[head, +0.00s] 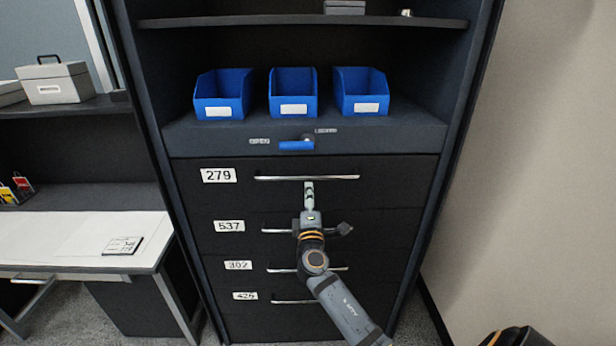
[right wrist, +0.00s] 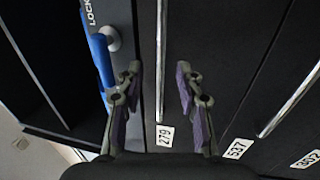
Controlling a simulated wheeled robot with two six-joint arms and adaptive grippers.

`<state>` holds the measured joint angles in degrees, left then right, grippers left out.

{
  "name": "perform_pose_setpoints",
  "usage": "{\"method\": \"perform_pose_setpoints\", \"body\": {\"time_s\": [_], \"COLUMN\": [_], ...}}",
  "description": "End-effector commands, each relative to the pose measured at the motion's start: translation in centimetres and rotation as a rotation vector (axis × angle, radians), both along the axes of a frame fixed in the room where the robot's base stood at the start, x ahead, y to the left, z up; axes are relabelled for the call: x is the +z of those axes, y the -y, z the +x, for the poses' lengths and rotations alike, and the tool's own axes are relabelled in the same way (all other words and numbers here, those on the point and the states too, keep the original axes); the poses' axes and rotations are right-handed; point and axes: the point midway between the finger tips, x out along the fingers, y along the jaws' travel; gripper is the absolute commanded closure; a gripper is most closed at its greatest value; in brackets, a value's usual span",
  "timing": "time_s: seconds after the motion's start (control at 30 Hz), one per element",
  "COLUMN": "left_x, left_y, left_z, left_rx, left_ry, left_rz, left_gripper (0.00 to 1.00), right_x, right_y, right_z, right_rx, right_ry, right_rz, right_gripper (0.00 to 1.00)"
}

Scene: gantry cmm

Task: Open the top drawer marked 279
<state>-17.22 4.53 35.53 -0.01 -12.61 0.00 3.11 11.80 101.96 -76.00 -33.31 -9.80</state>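The top drawer (head: 400,195) is dark and shut, with a white 279 label (head: 218,175) at its upper left. Its long silver bar handle (head: 330,178) lies level; the handle also shows in the right wrist view (right wrist: 161,50). My right gripper (head: 308,184) is at the handle in the head view. In the right wrist view, my right gripper (right wrist: 157,78) is open, its two fingers on either side of the bar with gaps. I cannot tell whether the fingertips reach past the bar in depth. My left gripper is not in view.
Above the drawer, a blue lever (head: 296,146) lies level, pointing left, between two small labels; it is close to one finger in the wrist view (right wrist: 101,62). Drawers 537, 302 and 426 sit below, shut. Three blue bins (head: 293,92) stand above. A white desk (head: 80,240) is left.

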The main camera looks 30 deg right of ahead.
Motion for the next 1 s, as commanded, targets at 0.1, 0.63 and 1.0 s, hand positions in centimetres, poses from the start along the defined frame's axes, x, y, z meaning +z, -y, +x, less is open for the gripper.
{"method": "perform_pose_setpoints", "body": {"time_s": [0.1,0.63,1.0], "left_x": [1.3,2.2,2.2], "left_y": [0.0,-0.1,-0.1], "left_z": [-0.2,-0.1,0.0], "left_rx": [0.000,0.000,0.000], "left_ry": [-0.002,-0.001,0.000], "left_rz": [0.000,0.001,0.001], "left_gripper": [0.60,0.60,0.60], "right_x": [1.1,1.5,1.5], "right_y": [1.5,4.1,4.1], "right_z": [2.3,6.7,6.7], "right_rx": [-0.002,0.000,0.000], "right_ry": [0.000,-0.001,-0.001], "right_rz": [-0.002,0.002,0.002], "right_gripper": [0.64,0.64,0.99]}}
